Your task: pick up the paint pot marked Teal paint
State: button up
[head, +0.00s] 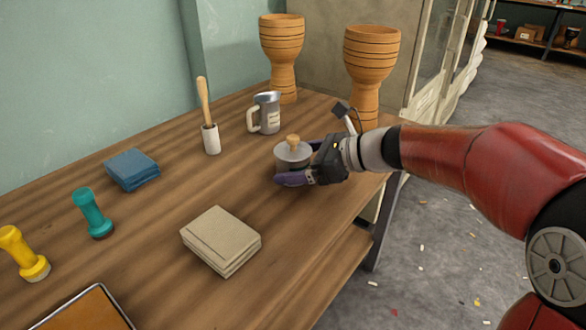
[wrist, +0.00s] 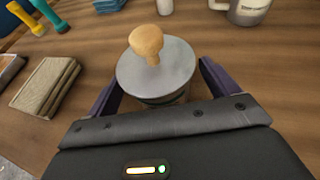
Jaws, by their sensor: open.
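A round pot with a flat grey lid and a wooden knob (head: 293,153) stands upright on the wooden table. It also shows large in the wrist view (wrist: 157,72). Its side is mostly hidden by the lid and my gripper, and I cannot read any mark on it. My gripper (head: 302,164) is low over the table with its dark purple fingers open, one on each side of the pot. In the wrist view the fingers flank the pot, and I cannot tell whether they touch it.
A labelled metal jug (head: 267,113) and a white holder with a wooden handle (head: 210,137) stand behind. Two goblet drums (head: 283,55) (head: 369,75) are at the back. Grey-beige cloths (head: 220,240), blue cloths (head: 132,169), and teal (head: 93,213) and yellow (head: 24,254) dumbbell-like objects lie left.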

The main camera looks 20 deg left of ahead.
jog(key=shift+a+f, duration=0.1)
jog(key=shift+a, duration=0.2)
jog(key=shift+c, duration=0.5)
jog(key=c, duration=1.1)
notch_tip(320, 180, up, 20)
jog(key=p, duration=0.4)
jog(key=shift+r+p, duration=2.6)
jog(key=shift+r, duration=3.45)
